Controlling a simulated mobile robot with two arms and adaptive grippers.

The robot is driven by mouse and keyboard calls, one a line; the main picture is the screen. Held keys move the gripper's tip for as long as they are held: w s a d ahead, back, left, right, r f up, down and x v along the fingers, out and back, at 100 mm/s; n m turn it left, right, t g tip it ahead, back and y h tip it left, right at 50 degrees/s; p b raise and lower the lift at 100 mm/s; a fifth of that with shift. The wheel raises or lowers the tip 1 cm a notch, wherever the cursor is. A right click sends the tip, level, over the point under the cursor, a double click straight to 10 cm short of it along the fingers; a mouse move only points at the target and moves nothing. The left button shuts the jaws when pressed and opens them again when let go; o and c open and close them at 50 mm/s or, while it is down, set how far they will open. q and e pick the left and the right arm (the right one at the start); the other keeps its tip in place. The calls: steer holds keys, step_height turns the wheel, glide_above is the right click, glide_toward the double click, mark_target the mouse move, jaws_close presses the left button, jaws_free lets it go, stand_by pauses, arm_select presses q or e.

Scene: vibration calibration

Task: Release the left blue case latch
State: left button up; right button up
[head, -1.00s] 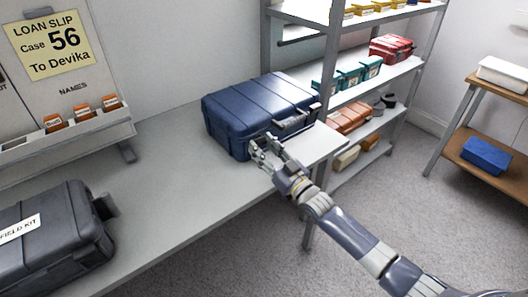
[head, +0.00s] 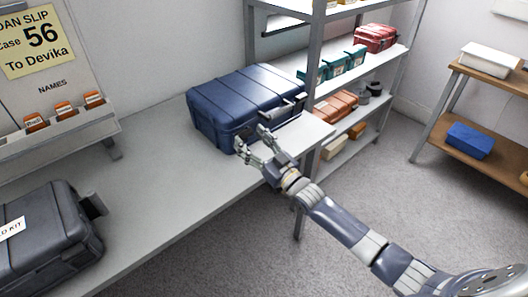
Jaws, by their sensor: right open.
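The closed blue case (head: 247,97) lies on the far end of the grey bench, its front face turned toward the lower right. A dark handle (head: 280,113) shows on that face. My right gripper (head: 254,141) is at the left part of the front face, its two fingers open and pointing at the case. The left latch is around there, largely hidden by the fingers. I cannot tell whether a finger touches it or whether it is fastened. Nothing shows between the fingers. My left gripper is out of view.
A dark grey case (head: 45,245) lies on the near left of the bench (head: 165,190). A card holder with a loan slip (head: 36,40) stands at the wall. A shelf with red (head: 376,38), teal and orange cases stands behind the blue case. A wooden rack (head: 490,165) is at right.

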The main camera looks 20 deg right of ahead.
steer(key=v, duration=1.1)
steer(key=shift+s, duration=0.25)
steer(key=shift+f, duration=0.1)
